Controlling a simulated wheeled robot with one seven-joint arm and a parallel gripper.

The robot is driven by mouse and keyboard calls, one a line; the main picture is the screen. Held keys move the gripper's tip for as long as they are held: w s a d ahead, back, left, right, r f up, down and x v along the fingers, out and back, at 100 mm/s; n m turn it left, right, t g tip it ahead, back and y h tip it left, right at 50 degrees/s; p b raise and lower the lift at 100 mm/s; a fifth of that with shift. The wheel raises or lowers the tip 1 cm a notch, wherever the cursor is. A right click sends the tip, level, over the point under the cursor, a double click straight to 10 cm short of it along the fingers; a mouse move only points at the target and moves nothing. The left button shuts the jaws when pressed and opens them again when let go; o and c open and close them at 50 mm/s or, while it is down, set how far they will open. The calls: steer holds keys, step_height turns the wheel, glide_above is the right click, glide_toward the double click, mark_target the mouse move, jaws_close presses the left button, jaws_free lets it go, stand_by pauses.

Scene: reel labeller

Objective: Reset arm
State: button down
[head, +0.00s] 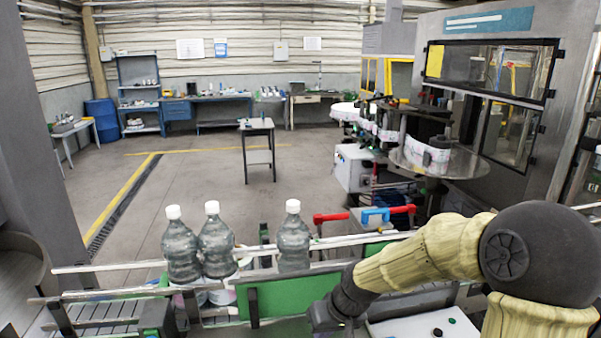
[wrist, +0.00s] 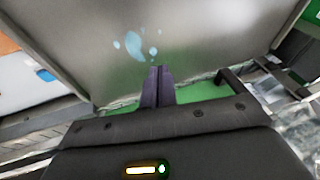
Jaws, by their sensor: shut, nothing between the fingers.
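My arm (head: 425,250) reaches in from the right in the head view, bent at a dark joint, with its far end low over the conveyor. My gripper (wrist: 158,72) shows in the wrist view with its two dark fingers together and nothing between them. The fingertips point at a grey metal surface (wrist: 190,35) with pale blue spots. In the head view the fingers cannot be made out.
Three clear bottles with white caps, one of them (head: 293,237), stand at the conveyor rails (head: 100,266) left of my arm. A green panel (head: 290,297) fronts the conveyor. The labelling machine with its reel (head: 435,157) stands behind at right. Open floor (head: 200,185) lies beyond.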

steer(key=s+d, duration=0.1)
steer(key=s, duration=0.1)
steer(key=s+d+h, duration=0.1)
steer(key=s+d, duration=0.1)
steer(key=s+d+m+h, duration=0.1)
steer(key=s+d, duration=0.1)
steer(key=shift+d+f, duration=0.15)
steer(key=shift+f, duration=0.2)
steer(key=s+d+m+h, duration=0.1)
steer(key=s+d+m, duration=0.1)
steer(key=s+d, duration=0.3)
steer(key=shift+s+r+h, duration=0.3)
steer(key=shift+s+r, duration=0.15)
steer(key=shift+s, duration=0.65)
steer(key=shift+w, duration=0.1)
